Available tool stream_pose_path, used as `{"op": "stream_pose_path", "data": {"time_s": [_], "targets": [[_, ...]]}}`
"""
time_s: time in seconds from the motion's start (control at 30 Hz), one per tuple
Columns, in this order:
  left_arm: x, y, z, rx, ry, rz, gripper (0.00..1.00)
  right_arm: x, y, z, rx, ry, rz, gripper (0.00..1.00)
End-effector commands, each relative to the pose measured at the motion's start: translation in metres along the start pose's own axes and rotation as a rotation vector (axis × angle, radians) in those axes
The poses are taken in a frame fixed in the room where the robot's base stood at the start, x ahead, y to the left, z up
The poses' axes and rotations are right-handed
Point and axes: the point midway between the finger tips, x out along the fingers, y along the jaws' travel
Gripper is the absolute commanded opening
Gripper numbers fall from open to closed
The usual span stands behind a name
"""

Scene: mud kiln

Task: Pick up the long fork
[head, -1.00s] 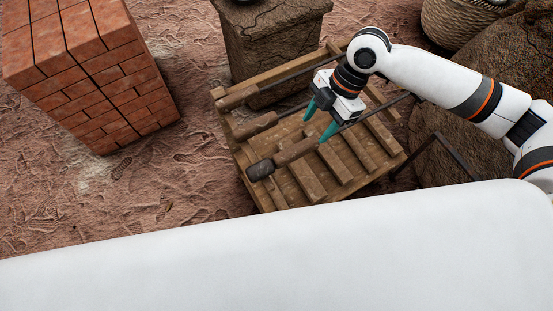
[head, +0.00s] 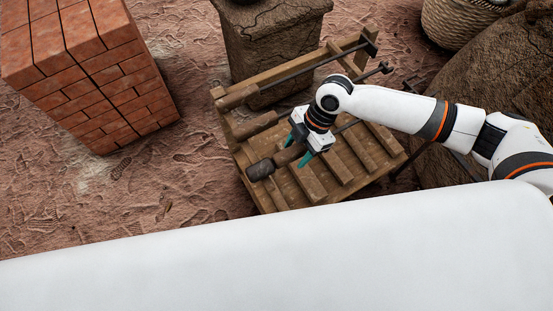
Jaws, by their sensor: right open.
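Several long tools with wooden handles and dark metal rods lie side by side across a slatted wooden rack. I cannot tell for sure which one is the long fork. The nearest tool (head: 261,170) has a thick handle with a dark butt at its lower left, and its rod is partly hidden by my arm. The middle tool (head: 255,126) and the far tool (head: 236,97) lie behind it. My right gripper (head: 296,151) is open, with its teal fingers over the nearest handle, one on each side of it. Contact cannot be told. My left gripper is out of view.
The wooden rack (head: 306,180) stands on reddish trodden ground. A brick stack (head: 105,85) is at the left, a cracked clay block (head: 275,45) behind the rack. A woven basket (head: 452,22) and a large brown mound (head: 500,70) are at the right.

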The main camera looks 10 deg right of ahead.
Motion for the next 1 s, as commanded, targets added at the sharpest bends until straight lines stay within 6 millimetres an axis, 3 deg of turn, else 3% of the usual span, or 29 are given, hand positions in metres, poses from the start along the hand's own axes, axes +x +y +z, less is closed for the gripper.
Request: {"op": "stream_pose_path", "data": {"time_s": [0.2,0.53,1.0], "targets": [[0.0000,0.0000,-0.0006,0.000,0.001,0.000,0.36,0.0011,0.0001,-0.0001,0.000,0.000,0.000,0.53],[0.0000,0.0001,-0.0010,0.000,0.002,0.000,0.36,0.0007,0.0001,-0.0001,0.001,0.000,0.000,0.00],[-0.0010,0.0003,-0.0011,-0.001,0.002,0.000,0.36,-0.0055,-0.0016,0.0033,-0.001,-0.004,-0.005,0.00]]}}
